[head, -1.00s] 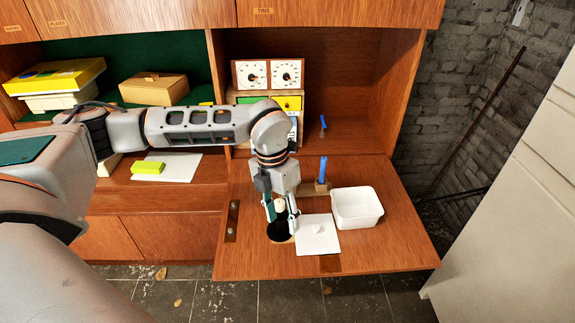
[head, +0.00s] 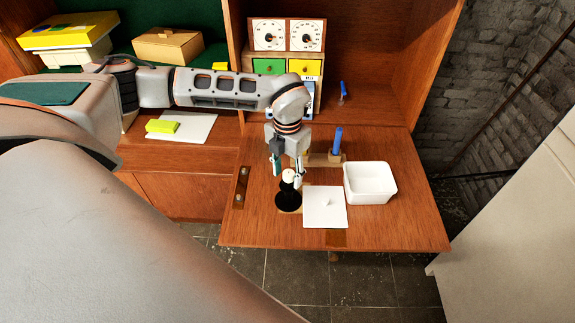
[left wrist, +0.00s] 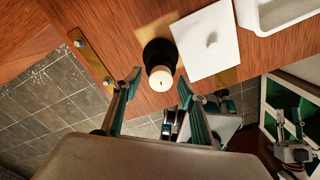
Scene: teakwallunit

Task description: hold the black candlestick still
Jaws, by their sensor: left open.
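The black candlestick (head: 288,199) stands upright on the fold-down wooden flap, with a short cream candle (head: 288,175) in it. In the left wrist view the candlestick (left wrist: 158,51) shows behind the candle (left wrist: 161,79). My left gripper (head: 287,176) is open and empty, its fingers at about the height of the candle, one on each side. In the left wrist view a gap shows between each finger and the candle. My right gripper (left wrist: 289,124) shows small at the lower right of the left wrist view, fingers apart, away from the candlestick.
A white lid (head: 325,207) lies just right of the candlestick, and a white tub (head: 370,182) stands beyond it. A blue-handled tool (head: 336,141) stands upright behind. A metal-studded strip (head: 240,187) lies at left. The flap's front edge is close to the candlestick.

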